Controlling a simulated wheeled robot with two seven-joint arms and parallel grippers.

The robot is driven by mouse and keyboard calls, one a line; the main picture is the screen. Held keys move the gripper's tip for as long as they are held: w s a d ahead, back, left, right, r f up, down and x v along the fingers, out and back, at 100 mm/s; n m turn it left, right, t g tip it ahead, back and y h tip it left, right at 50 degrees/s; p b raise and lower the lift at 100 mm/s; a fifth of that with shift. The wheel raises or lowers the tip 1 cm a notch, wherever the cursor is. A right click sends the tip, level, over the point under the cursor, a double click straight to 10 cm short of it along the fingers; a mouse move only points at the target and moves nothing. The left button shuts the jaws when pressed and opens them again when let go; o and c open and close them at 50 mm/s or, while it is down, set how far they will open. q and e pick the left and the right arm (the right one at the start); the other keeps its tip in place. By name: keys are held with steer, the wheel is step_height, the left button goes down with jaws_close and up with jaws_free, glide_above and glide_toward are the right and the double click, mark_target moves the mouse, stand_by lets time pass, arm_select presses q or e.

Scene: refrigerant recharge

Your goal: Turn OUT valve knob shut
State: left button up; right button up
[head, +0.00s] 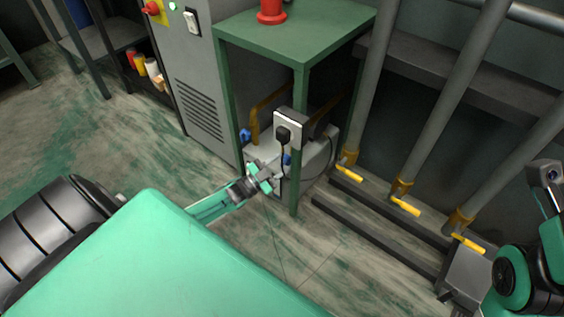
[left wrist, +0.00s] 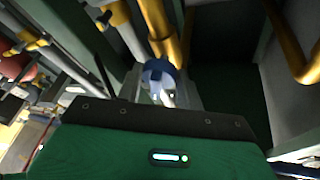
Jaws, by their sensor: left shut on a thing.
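A grey-white machine (head: 319,152) with a yellow handle stands low under a green table. Two blue knobs show on it in the head view, one at the left (head: 246,135) and one at the right (head: 287,160). My left gripper (head: 266,178) reaches in low at the machine's front, close to the right knob. In the left wrist view a blue knob (left wrist: 158,73) sits between the fingertips, and the gripper is shut on it. I cannot read any IN or OUT label. My right arm shows at the right edge; I cannot make out its gripper.
The green table (head: 293,36) carries a red object (head: 271,12). A socket box with a black plug (head: 283,134) and hanging cable is on its front leg. A grey cabinet (head: 199,95) stands left. Pipes with yellow-handled valves (head: 405,205) stand right. Floor at left is clear.

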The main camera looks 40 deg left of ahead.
arm_select(q)
steer(key=n+y, duration=0.1)
steer(key=n, duration=0.1)
steer(key=n+t+y, duration=0.1)
steer(key=n, duration=0.1)
steer(key=shift+d+f+t, duration=0.15)
steer(key=shift+f+t, duration=0.05)
steer(key=shift+t, duration=0.1)
steer(key=shift+n, duration=0.8)
steer(key=o, duration=1)
steer(key=shift+s, duration=0.1)
steer(key=shift+d, duration=0.1)
steer(key=shift+f, duration=0.1)
